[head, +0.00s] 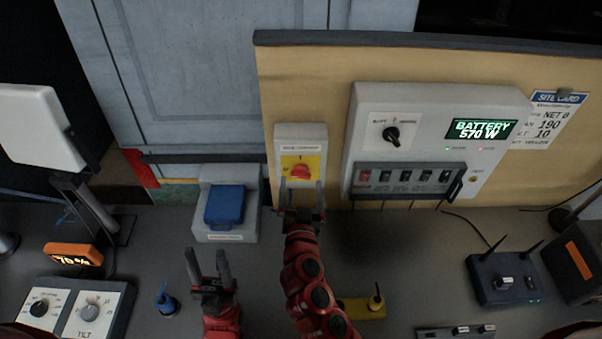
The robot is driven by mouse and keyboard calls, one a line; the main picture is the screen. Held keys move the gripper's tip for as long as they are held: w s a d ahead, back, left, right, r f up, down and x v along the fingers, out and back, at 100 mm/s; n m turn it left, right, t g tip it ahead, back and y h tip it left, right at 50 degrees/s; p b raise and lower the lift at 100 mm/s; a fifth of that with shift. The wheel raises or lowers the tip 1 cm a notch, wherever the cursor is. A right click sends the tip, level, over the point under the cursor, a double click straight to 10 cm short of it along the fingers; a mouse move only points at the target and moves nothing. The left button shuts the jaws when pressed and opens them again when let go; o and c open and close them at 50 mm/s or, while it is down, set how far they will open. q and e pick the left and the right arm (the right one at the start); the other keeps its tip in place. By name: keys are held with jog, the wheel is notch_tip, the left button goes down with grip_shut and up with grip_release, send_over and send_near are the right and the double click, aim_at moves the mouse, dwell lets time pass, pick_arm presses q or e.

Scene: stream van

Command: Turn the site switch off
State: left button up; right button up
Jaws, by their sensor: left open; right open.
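A red rotary knob (300,171) sits on the yellow plate of a pale switch box (301,142) fixed to the wooden board. The small label above it is too small to read surely. My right gripper (302,194) is open, with its two fingers pointing up at the knob, one on each side of its lower part. I cannot tell if they touch it. My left gripper (207,264) is open and empty, lower left, in front of the blue-lidded box. A grey power panel (440,140) to the right has a black selector knob (391,133) and a display reading BATTERY 570 W.
A blue-lidded box (225,205) stands left of the switch box. A tilt control box (72,308) and orange display (73,254) are at lower left. A blue radio unit (505,277) stands at right.

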aim_at(301, 173)
jog(key=shift+w+p, duration=0.3)
jog(key=shift+w, duration=0.9)
jog(key=c, duration=1.4)
jog(key=n+b, duration=0.2)
jog(key=b, duration=0.1)
jog(key=shift+a+f+n, duration=0.1)
jog(key=shift+n, duration=0.2)
jog(key=o, duration=1.4)
